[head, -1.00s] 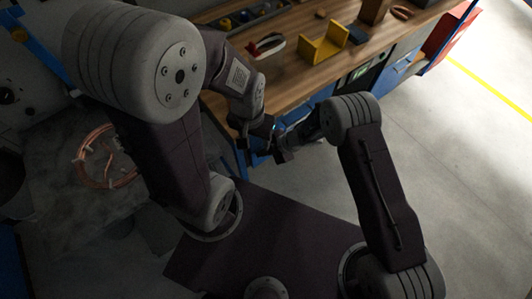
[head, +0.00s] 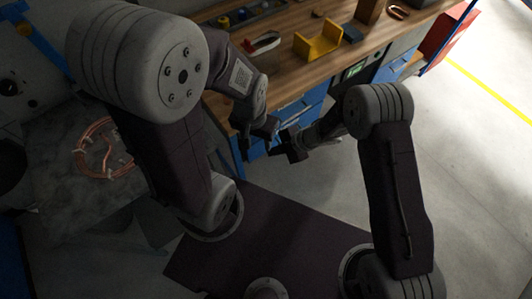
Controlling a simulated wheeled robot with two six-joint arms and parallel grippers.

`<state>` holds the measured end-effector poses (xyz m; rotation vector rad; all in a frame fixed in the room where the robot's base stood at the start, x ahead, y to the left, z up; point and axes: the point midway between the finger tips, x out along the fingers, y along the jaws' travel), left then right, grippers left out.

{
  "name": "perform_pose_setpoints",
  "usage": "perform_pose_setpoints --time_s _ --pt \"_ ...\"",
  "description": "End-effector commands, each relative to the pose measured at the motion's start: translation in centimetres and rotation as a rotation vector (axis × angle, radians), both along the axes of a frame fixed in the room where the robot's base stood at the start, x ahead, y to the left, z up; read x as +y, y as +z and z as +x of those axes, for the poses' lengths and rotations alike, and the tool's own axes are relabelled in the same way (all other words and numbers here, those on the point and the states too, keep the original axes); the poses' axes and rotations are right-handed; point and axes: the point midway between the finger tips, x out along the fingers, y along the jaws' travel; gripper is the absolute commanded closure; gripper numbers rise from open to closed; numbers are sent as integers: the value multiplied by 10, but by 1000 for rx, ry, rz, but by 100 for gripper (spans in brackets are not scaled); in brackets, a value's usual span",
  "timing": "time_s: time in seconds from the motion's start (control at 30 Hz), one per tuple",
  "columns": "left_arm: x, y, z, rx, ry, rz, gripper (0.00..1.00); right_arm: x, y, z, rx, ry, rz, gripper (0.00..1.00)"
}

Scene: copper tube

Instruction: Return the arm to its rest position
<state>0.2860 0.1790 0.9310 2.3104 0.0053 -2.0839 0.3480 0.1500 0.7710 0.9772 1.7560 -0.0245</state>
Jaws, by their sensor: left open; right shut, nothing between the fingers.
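My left arm (head: 165,140) comes in at the left, folded. Its gripper (head: 259,132) hangs in front of the wooden workbench's edge, small and dark, with nothing visible in it. My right arm (head: 394,190) rises from the lower right and bends back at its elbow toward the left. Its gripper (head: 287,146) is shut and empty, close to the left gripper near the picture's middle. Whether the two grippers touch cannot be told. A copper tube (head: 82,150) bent into a loop lies on a grey table at the left, apart from both grippers.
The grey table (head: 55,190) stands at the left. Open floor (head: 470,150) lies at the right.

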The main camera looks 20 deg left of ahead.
Motion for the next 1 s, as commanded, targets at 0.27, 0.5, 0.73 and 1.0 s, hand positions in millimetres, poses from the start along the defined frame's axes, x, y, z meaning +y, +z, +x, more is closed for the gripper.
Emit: perform_pose_setpoints --time_s 0.27,0.5,0.73,1.0 --pt "0 6 0 0 0 0 52 -21 28 3 1 -1 0 100" --pt "0 5 0 0 0 0 52 -22 28 3 2 0 -2 100" --pt "0 6 0 0 0 0 52 -29 40 22 -25 -39 13 100" --pt "0 5 0 0 0 0 52 -138 192 146 -222 -673 107 100"
